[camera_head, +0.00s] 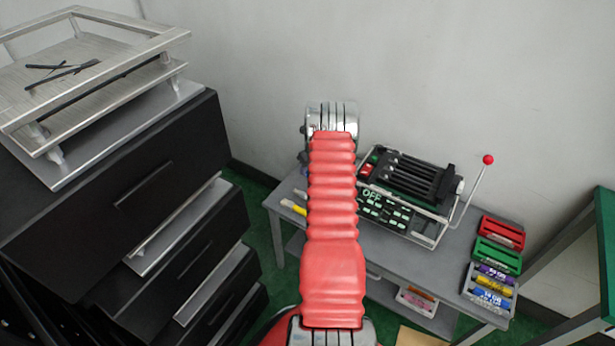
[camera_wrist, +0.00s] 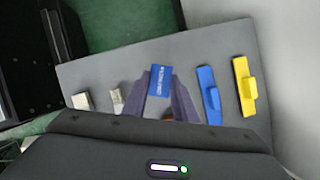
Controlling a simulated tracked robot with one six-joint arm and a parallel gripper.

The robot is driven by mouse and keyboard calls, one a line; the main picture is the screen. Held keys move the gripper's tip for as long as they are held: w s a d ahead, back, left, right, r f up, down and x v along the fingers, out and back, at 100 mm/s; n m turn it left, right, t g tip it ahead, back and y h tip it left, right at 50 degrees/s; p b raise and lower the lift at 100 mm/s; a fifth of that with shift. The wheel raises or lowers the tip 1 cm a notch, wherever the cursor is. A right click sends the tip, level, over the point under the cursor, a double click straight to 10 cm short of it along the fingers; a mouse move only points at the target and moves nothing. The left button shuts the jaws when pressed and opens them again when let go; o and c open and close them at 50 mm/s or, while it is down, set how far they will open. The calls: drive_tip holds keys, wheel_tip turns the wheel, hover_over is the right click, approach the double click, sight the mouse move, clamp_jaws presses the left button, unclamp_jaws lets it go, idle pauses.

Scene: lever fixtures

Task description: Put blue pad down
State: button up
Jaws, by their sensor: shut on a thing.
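In the wrist view, my gripper (camera_wrist: 161,88) is shut on a small blue pad (camera_wrist: 160,80) with white lettering. The pad sits between the tips of the two dark fingers, over the grey tabletop (camera_wrist: 110,68). I cannot tell whether it touches the tabletop. A separate blue piece with a raised grip (camera_wrist: 209,95) lies just right of the fingers, and a similar yellow piece (camera_wrist: 245,86) lies farther right. In the head view, my red arm hides the gripper and the held pad.
Two pale pieces (camera_wrist: 116,100) lie left of the fingers. In the head view, a lever device (camera_head: 405,195) with a red-knobbed lever stands on the grey table (camera_head: 445,262). Coloured trays (camera_head: 497,255) line its right end. Black drawers (camera_head: 130,200) stand open at left.

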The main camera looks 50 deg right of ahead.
drive_tip(key=shift+f, duration=0.25)
drive_tip(key=shift+f, duration=0.1)
drive_tip(key=shift+f, duration=1.8)
drive_tip(key=o, duration=1)
drive_tip(key=shift+r, duration=0.1)
drive_tip(key=shift+v, duration=5.95)
